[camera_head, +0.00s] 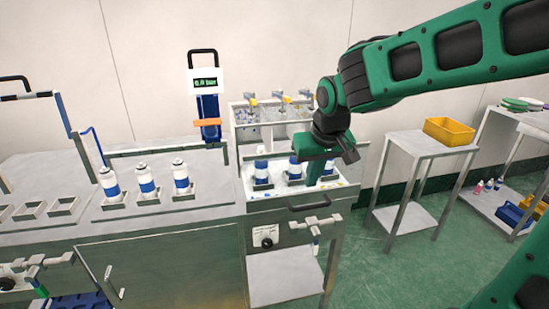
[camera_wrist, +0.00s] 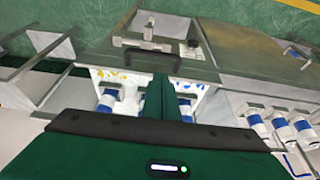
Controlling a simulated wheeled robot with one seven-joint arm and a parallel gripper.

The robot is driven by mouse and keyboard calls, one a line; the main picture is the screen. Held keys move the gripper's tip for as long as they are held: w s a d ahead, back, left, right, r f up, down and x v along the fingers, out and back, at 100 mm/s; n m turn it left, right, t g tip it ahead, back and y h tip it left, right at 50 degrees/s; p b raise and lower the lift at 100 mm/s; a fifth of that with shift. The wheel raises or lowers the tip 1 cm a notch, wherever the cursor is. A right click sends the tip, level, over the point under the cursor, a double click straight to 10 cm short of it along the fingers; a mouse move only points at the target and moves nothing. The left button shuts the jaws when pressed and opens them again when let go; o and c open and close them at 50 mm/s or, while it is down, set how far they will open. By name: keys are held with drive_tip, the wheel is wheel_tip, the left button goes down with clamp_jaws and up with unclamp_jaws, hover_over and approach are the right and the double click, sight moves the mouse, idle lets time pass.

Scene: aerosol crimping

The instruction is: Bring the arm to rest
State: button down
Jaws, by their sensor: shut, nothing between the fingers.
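My green arm (camera_head: 440,55) reaches in from the upper right in the head view. My gripper (camera_head: 314,178) points down over the right-hand station. Its fingers are shut and hold nothing. A blue-and-white can (camera_head: 262,170) stands in the station to the left of the gripper. Another can (camera_head: 295,170) stands just beside the fingers. I cannot tell whether the fingers touch anything there.
Three cans (camera_head: 146,181) stand in holders on the left counter (camera_head: 90,165). A gauge post (camera_head: 207,85) reading 0.0 bar and a rack with yellow parts (camera_head: 285,118) stand behind. A side table (camera_head: 420,143) with a yellow bin (camera_head: 449,131) stands at right. Green floor is open between.

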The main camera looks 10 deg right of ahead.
drive_tip(key=s+d+f+m+g, duration=0.1)
drive_tip(key=s+d+m+g, duration=0.15)
drive_tip(key=s+d, duration=1)
drive_tip(key=s+d+f+m+g, duration=0.1)
drive_tip(key=s+d+m, duration=0.1)
drive_tip(key=s, duration=0.5)
drive_tip(key=s+d+f+m, duration=0.2)
drive_tip(key=s, duration=0.5)
drive_tip(key=shift+s+d+g, duration=0.15)
drive_tip(key=shift+d+g, duration=0.2)
drive_tip(key=shift+w+f, duration=0.2)
drive_tip(key=shift+w, duration=0.45)
